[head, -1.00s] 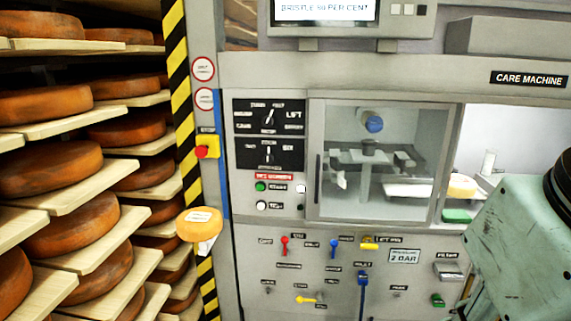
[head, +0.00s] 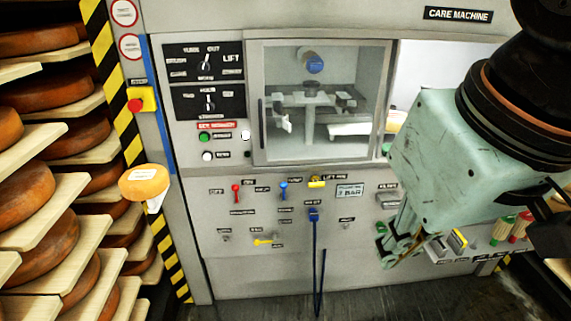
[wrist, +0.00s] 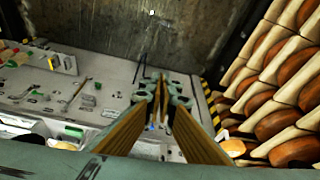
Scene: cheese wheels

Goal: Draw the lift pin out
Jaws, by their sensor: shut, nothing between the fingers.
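The lift pin is a small yellow handle (head: 316,183) on the machine's front panel, under the window, beside a label that seems to read LIFT PIN. It sits in the panel. My gripper (head: 392,258) is at the right of the head view, lower than the pin and to its right, and apart from it. In the wrist view my gripper (wrist: 162,92) points towards the panel, its fingers shut with nothing between them. I cannot pick out the lift pin for certain in the wrist view.
Blue handle with long dark straps (head: 314,215) hangs below the pin. Red (head: 236,190), blue (head: 284,188) and yellow (head: 263,242) levers are close by. A shelf with brushes (head: 505,230) stands at right. Cheese racks (head: 30,190) fill the left.

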